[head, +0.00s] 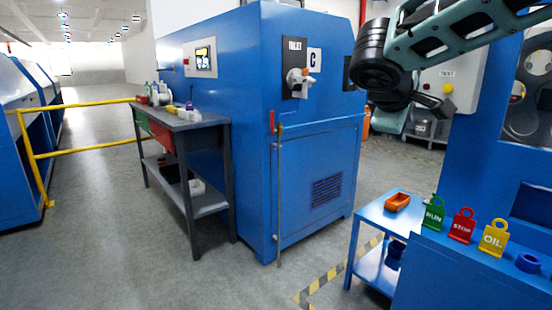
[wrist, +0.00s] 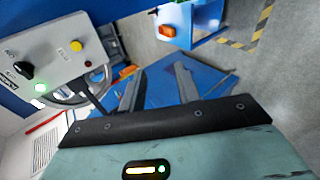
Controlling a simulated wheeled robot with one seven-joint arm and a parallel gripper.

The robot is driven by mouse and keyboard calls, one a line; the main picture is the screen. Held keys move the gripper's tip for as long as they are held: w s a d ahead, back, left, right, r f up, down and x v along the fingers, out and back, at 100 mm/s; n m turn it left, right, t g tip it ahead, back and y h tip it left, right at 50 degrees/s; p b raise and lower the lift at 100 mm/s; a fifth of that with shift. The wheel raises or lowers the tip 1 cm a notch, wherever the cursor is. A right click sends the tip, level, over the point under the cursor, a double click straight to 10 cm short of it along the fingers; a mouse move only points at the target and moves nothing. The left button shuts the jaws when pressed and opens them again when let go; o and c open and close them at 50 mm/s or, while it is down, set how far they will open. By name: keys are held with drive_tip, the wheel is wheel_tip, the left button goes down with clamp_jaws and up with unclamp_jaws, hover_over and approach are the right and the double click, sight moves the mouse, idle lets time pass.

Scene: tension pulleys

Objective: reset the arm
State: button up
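My arm reaches in from the upper right of the head view, raised in front of the blue machines. My gripper (head: 440,102) is at its lower end, near a grey control panel with a yellow button. In the wrist view my gripper (wrist: 156,82) shows dark fingers standing apart, with nothing visible held between them. The control panel (wrist: 60,62) with its black knob and yellow button is to the left of the fingers there.
A blue machine (head: 305,160) stands in the middle. A grey workbench (head: 205,125) is beside it. RUN (head: 433,214), STOP (head: 462,226) and OIL (head: 494,239) tags stand at right. Floor at left is clear before a yellow rail (head: 85,147).

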drive_tip(key=s+a+f+g+y, duration=0.35)
drive_tip(key=s+f, duration=0.35)
drive_tip(key=s, duration=0.3)
drive_tip(key=s+a+f+m+g+y, duration=0.15)
drive_tip(key=s+a+f, duration=0.25)
drive_tip(key=s+f, duration=0.5)
drive_tip(key=s+a+f+g+y, duration=0.35)
drive_tip(key=s+f, duration=0.25)
drive_tip(key=s, duration=0.6)
wheel_tip(320, 180, up, 18)
drive_tip(key=s+p, duration=0.1)
drive_tip(key=p, duration=1.7)
drive_tip(key=shift+a+r+t, duration=0.25)
drive_tip(key=shift+a+t, duration=0.1)
